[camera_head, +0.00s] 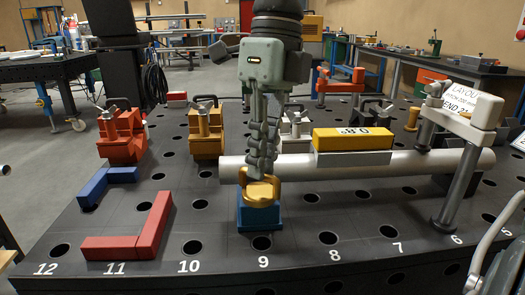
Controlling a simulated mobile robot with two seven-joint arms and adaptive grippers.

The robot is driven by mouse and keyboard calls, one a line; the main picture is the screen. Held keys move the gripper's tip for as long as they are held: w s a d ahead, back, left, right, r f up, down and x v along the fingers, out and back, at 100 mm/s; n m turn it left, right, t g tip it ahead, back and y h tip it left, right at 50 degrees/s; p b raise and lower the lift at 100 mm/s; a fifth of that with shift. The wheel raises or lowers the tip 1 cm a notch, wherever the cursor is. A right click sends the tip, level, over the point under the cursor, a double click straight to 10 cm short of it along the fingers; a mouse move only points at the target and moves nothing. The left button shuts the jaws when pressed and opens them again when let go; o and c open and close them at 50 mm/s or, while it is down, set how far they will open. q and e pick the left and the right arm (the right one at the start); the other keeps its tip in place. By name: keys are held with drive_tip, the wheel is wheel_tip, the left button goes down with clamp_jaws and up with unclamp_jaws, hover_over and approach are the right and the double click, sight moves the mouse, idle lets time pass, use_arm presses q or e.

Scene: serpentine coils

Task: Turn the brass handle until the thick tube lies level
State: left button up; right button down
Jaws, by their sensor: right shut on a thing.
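My right gripper (261,172) comes down from above with its fingers shut on the brass handle (261,190). The handle sits on top of a blue block (259,217) on the table near hole number 9. The thick grey tube (412,164) runs across the table behind the gripper and the handle, and the gripper hides part of it near its left end. The tube looks close to level, but I cannot tell exactly. A yellow level box (352,139) rests on a grey base on the tube; its small display seems to read 0.8.
A pale clamp (473,104) on a metal post stands over the tube's right part. Red (128,246) and blue (105,184) angle blocks lie at left. Orange (121,137) and ochre (205,131) clamps stand behind.

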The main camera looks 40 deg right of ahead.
sight(265, 183)
drive_tip(key=shift+n, duration=1)
use_arm(q)
drive_tip(key=shift+f+p, duration=0.35)
drive_tip(key=shift+f, duration=0.7)
use_arm(e)
drive_tip(key=shift+n+g, duration=0.3)
drive_tip(key=shift+n, duration=0.4)
use_arm(q)
drive_tip(key=shift+s+f, duration=0.1)
drive_tip(key=shift+f, duration=0.05)
use_arm(e)
drive_tip(key=c, duration=1.6)
unclamp_jaws()
drive_tip(key=shift+w+r, duration=0.1)
drive_tip(key=shift+r, duration=0.05)
drive_tip(key=v, duration=1.1)
drive_tip(key=shift+r, duration=0.4)
drive_tip(key=shift+f, duration=0.1)
